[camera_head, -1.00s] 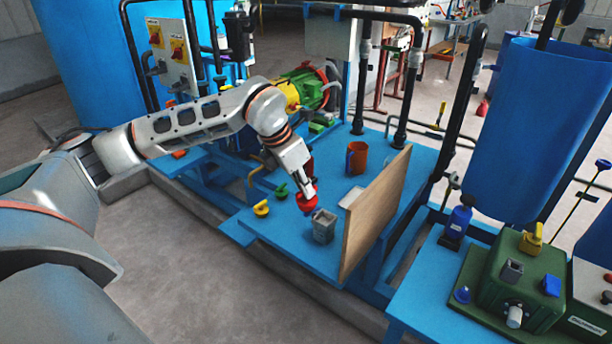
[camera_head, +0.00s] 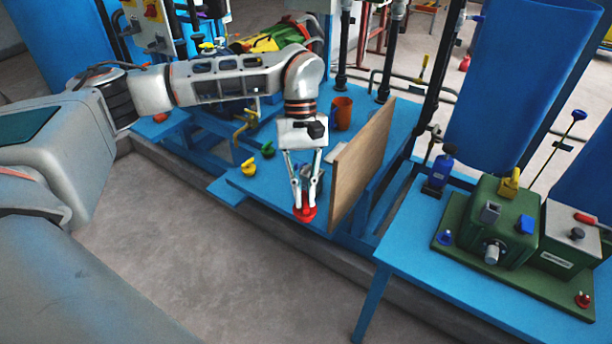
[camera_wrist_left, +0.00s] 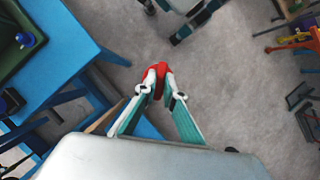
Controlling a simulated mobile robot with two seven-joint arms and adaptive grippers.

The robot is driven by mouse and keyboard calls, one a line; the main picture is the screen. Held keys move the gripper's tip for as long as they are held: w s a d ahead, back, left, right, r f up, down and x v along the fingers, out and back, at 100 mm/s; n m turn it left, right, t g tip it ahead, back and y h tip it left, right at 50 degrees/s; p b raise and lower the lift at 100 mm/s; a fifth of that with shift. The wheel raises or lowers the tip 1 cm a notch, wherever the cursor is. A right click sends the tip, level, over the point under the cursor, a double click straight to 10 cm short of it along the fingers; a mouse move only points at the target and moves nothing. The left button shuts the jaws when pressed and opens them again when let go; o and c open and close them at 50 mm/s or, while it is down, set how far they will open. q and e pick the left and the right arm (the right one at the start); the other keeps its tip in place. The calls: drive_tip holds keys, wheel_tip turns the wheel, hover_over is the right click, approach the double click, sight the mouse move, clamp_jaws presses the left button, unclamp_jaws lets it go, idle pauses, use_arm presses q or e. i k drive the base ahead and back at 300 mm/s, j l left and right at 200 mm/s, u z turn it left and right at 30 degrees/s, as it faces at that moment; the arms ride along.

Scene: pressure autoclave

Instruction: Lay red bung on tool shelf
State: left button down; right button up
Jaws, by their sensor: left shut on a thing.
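The red bung (camera_head: 305,214) is between the fingertips of my left gripper (camera_head: 304,203). The gripper points down near the front edge of the blue bench (camera_head: 270,185), left of the upright wooden board (camera_head: 358,165). In the left wrist view the red bung (camera_wrist_left: 159,70) is pinched at the tips of the left gripper (camera_wrist_left: 158,84), with grey floor behind it. I cannot tell which surface is the tool shelf. My right gripper is not in view.
A second blue table (camera_head: 400,250) at right carries a green box (camera_head: 488,215) and a blue bottle (camera_head: 441,170). An orange mug (camera_head: 341,113) stands behind the board. Yellow (camera_head: 249,166) and green (camera_head: 268,150) pieces sit on the bench. Floor in front is clear.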

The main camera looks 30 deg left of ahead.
sight(278, 191)
drive_tip(key=i+j, duration=0.1)
drive_tip(key=j, duration=1.05)
drive_tip(key=i+j+z, duration=0.1)
drive_tip(key=i+j, duration=0.45)
drive_tip(key=j, duration=0.15)
